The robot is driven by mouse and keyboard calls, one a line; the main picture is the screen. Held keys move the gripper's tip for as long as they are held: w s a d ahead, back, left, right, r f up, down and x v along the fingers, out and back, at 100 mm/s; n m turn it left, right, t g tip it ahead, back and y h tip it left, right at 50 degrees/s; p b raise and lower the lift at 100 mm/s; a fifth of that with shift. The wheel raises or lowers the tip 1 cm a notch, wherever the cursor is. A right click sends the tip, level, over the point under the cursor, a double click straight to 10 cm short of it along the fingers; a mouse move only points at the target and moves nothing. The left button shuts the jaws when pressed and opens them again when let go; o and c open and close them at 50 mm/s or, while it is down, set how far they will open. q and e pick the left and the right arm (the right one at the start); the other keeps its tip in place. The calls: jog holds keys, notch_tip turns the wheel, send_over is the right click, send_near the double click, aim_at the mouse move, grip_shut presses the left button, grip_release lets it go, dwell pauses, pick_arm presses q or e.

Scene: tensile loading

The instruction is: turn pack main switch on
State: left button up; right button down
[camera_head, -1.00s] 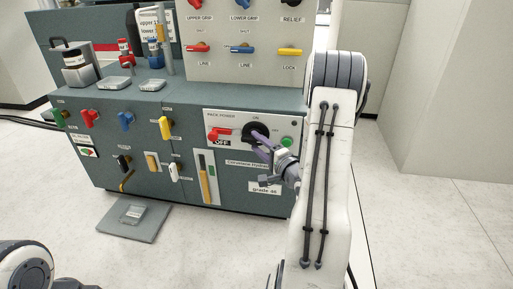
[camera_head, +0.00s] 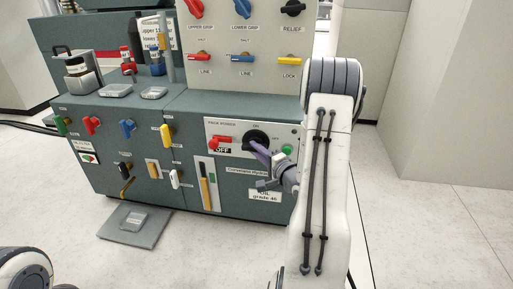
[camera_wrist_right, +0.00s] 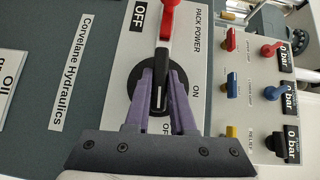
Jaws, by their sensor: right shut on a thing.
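The pack main switch is a black round knob (camera_head: 256,138) on the light PACK POWER panel (camera_head: 213,124). It also shows in the right wrist view (camera_wrist_right: 136,88), where its grip bar lies along the picture's height. A white line on the bar seems to point to the OFF mark, with ON at the side. My right gripper (camera_head: 261,149) is at the knob. In the wrist view its purple fingers (camera_wrist_right: 161,98) are shut on the bar, one on each side. My left gripper is not in view.
A red handle (camera_head: 221,141) with an OFF tag (camera_head: 222,150) sits left of the knob, close to my fingers. A green button (camera_head: 288,149) is at its right. Several coloured valve levers line the cabinet front (camera_head: 140,190). A grey floor plate (camera_head: 112,233) lies before it.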

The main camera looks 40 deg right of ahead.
jog(key=shift+w+a+r+n+g+h+p, duration=0.2)
jog(key=shift+n+g+h+p, duration=1.1)
jog(key=shift+p, duration=2.5)
jog(key=shift+w+a+r+n+g+h+p, duration=0.15)
jog(key=shift+n+g+h+p, duration=0.3)
jog(key=shift+n+g+p, duration=1.95)
jog(key=shift+w+a+r+n+g+h+p, duration=0.15)
jog(key=shift+n+g+h+p, duration=0.6)
jog(key=shift+g+p, duration=2.95)
jog(key=t+p, duration=0.3)
jog(key=shift+d, duration=0.1)
jog(key=c, duration=0.8)
grip_release()
jog(key=shift+o, duration=0.2)
